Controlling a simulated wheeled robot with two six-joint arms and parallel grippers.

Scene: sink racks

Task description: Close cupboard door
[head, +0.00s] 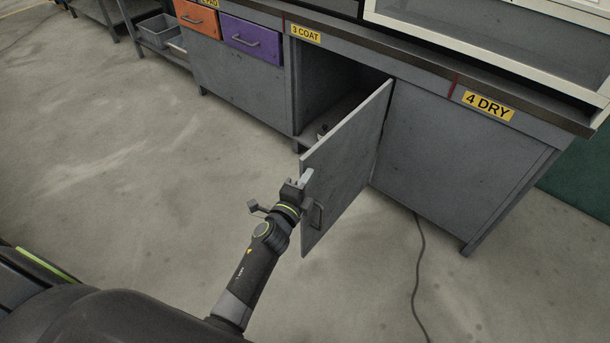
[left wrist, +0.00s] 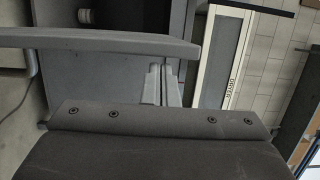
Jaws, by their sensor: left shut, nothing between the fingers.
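The grey cupboard door (head: 350,160) stands wide open, swung out from the cupboard (head: 335,75) under the "3 COAT" label. Its bar handle (head: 317,215) is on the outer face near the free edge. My left gripper (head: 306,176) is shut and empty at the door's free edge, just above the handle. In the left wrist view, the closed fingertips (left wrist: 163,72) are close to the door's edge (left wrist: 100,40), which crosses the picture as a grey bar. I cannot tell whether they touch. My right gripper is not in view.
A grey panel (head: 450,160) under the "4 DRY" label is right of the opening. Orange (head: 197,18) and purple (head: 251,39) drawers are at left. A small dark item (head: 322,130) is inside the cupboard. A cable (head: 418,270) lies on the floor. The floor left of the door is clear.

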